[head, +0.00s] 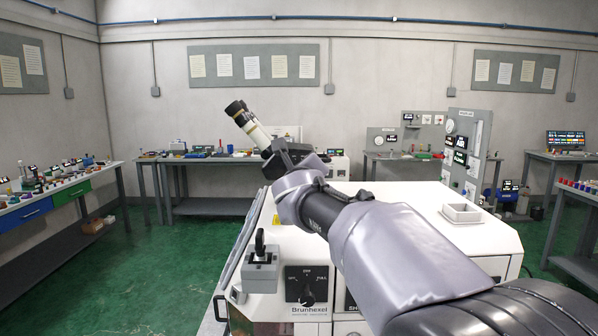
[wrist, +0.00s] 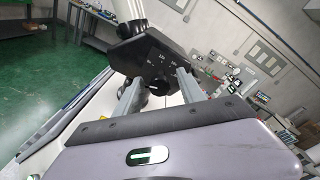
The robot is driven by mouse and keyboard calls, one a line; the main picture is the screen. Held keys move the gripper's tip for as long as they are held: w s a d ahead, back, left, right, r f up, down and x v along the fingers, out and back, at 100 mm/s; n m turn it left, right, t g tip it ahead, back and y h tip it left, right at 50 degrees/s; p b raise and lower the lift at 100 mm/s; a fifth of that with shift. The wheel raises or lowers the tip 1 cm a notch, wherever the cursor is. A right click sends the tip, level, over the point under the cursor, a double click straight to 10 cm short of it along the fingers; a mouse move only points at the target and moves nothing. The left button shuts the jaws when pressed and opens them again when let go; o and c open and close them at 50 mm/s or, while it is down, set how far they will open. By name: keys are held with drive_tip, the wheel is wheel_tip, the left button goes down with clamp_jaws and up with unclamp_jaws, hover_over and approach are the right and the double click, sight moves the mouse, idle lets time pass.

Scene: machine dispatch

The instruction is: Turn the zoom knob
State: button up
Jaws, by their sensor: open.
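The zoom knob (wrist: 157,85) is a small dark knob on the lower part of a black microscope head (wrist: 150,62), with white scale marks above it. My gripper (wrist: 161,77) is open, with one finger to the left and one to the right of the knob. I cannot tell whether either finger touches it. In the head view the microscope's white tube and dark eyepieces (head: 246,122) rise beyond my wrist. My arm hides the knob there.
The white machine (head: 420,208) lies under my arm. Its front has a black rotary switch (head: 306,291), with a lever box (head: 260,268) beside it. A square white tray (head: 462,214) sits on its right. Benches line the walls, with open green floor at left.

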drive_tip(key=s+r, duration=0.1)
drive_tip(key=s, duration=1.6)
drive_tip(key=shift+s+d+r, duration=0.2)
drive_tip(key=shift+r, duration=0.05)
